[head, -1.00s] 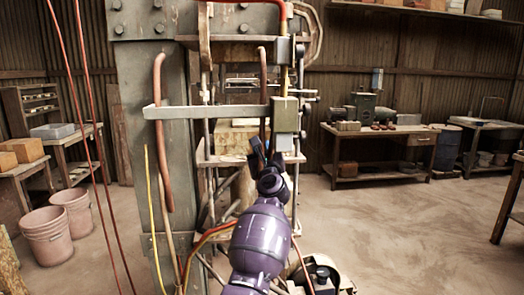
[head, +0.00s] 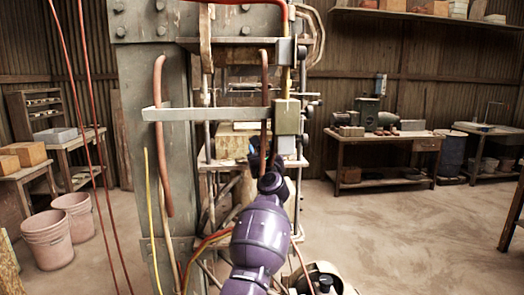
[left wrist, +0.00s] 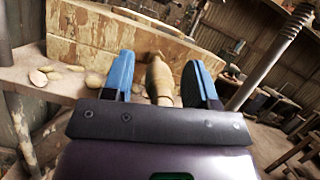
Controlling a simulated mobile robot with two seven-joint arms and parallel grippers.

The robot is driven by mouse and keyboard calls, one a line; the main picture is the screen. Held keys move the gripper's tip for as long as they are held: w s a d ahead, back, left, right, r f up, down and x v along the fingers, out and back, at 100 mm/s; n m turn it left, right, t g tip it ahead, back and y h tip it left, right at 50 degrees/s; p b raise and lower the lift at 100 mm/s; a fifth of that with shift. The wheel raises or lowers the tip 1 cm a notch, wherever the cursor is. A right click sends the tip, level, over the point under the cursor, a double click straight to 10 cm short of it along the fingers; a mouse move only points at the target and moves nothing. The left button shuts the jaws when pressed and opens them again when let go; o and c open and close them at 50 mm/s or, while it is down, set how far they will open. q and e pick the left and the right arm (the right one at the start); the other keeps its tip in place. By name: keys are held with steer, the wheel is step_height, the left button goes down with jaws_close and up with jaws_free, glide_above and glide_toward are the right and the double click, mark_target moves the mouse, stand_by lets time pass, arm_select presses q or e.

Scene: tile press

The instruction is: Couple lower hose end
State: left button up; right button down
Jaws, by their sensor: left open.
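My left gripper (head: 265,160), on a purple arm, is raised in front of the press, below the grey-green box on the crossbar. It is open, with two blue fingers around the line of a brown hose (head: 264,100) that hangs down the press. In the left wrist view the open gripper (left wrist: 160,80) has a tan, rounded piece (left wrist: 158,76) between its fingers, perhaps the hose's lower end. I cannot tell whether it touches them. The fingers and wrist hide where the hose ends in the head view. My right gripper is not in view.
A grey crossbar (head: 205,114) with the grey-green box (head: 287,116) spans the press above the gripper. A second brown hose (head: 161,130) hangs at the left post (head: 186,150). A wooden block (left wrist: 100,30) lies behind the fingers, and a metal rod (left wrist: 270,50) stands to the right.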

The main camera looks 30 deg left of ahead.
arm_select(q)
steer(key=p+v, duration=0.1)
steer(key=v, duration=0.9)
steer(key=shift+s+d, duration=0.2)
steer(key=shift+s, duration=0.1)
steer(key=shift+f, duration=0.2)
